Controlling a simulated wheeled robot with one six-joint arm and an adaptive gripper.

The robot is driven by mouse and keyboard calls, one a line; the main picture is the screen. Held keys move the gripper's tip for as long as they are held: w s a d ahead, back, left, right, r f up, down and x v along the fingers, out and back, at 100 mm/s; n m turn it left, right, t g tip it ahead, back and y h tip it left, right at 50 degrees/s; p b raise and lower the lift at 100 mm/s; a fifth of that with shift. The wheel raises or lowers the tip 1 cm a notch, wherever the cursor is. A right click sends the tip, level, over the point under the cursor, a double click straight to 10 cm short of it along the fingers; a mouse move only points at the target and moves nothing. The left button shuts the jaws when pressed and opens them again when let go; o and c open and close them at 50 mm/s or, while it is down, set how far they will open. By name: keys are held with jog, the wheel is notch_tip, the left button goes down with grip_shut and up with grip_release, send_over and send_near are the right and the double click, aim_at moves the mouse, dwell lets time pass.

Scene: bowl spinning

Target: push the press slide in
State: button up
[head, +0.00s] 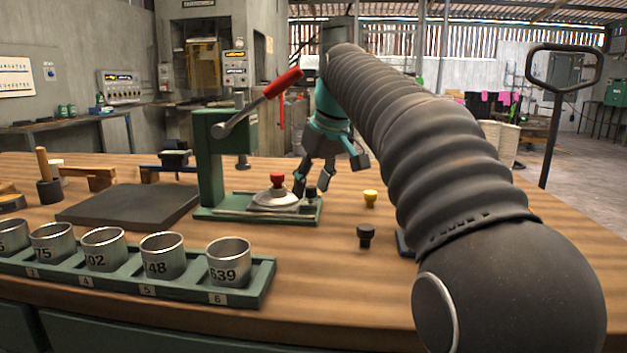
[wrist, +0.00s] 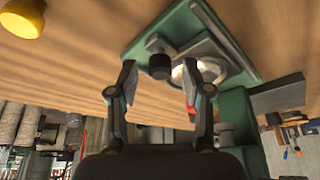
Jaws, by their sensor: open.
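The green press (head: 208,160) stands on the bench, with its red-handled lever (head: 283,83) raised to the upper right. A black knob (head: 311,192) stands at the slide's right end. My gripper (head: 313,182) is open and points down at that end. In the wrist view, the black knob (wrist: 160,66) appears just beyond and between my open fingertips (wrist: 159,80), with the dish (wrist: 212,68) to its right. Contact with the knob cannot be told.
A yellow knob (head: 370,197) and another black knob (head: 365,236) stand on the bench right of the press. A green rack (head: 262,285) of numbered metal cups runs along the front left. A dark plate (head: 130,207) lies left of the press.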

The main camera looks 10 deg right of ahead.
jog(key=v, duration=1.2)
